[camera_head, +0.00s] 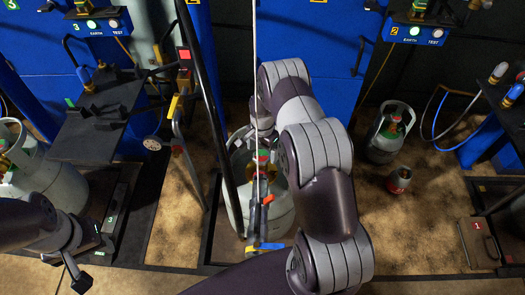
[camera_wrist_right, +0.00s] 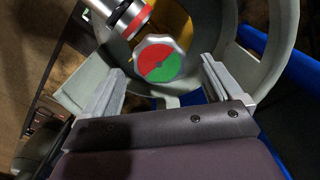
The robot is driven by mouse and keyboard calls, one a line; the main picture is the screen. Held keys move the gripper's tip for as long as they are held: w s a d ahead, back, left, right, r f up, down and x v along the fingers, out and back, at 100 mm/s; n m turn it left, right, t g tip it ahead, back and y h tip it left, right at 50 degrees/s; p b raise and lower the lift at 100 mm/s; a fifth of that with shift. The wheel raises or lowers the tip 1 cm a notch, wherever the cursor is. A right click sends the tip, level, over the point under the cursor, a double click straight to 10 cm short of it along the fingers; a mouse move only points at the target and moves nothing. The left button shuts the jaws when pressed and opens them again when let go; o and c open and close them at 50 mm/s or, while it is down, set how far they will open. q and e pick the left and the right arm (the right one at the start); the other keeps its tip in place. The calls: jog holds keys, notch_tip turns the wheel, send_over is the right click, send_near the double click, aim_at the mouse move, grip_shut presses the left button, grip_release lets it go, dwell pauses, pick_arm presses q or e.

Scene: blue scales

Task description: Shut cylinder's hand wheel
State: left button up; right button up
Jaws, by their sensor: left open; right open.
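The grey-green gas cylinder (camera_head: 283,212) stands upright in the middle of the head view, partly hidden by my right arm and a thin post. Its hand wheel (camera_wrist_right: 160,58), with a silver rim and a red and green face, shows in the right wrist view inside the pale collar (camera_wrist_right: 285,35). My right gripper (camera_wrist_right: 161,88) is open, with one finger on each side of the wheel in that view; contact is not visible. My left gripper (camera_head: 88,262) is open and empty at the lower left of the head view, away from the central cylinder.
A red and silver fitting (camera_wrist_right: 128,18) lies close to the wheel. Another cylinder (camera_head: 50,182) stands at the left beside a dark shelf (camera_head: 95,130). A small grey cylinder (camera_head: 386,135) and a red canister (camera_head: 398,180) stand right. Floor between them and my right arm is clear.

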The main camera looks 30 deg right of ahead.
aim_at(263, 155)
notch_tip(263, 155, up, 12)
jog(key=p, duration=0.1)
jog(key=shift+f, duration=0.25)
jog(key=s+a+r+n+t, duration=0.1)
jog(key=s+a+r+n, duration=0.55)
jog(key=s, duration=0.35)
jog(key=s+a+r+n, duration=0.6)
jog(key=s+r+n, duration=0.1)
jog(key=s, duration=0.4)
notch_tip(263, 155, up, 15)
jog(key=p, duration=1.4)
jog(key=shift+w+f+p, duration=0.15)
jog(key=shift+w+p, duration=0.15)
jog(key=shift+p, duration=0.05)
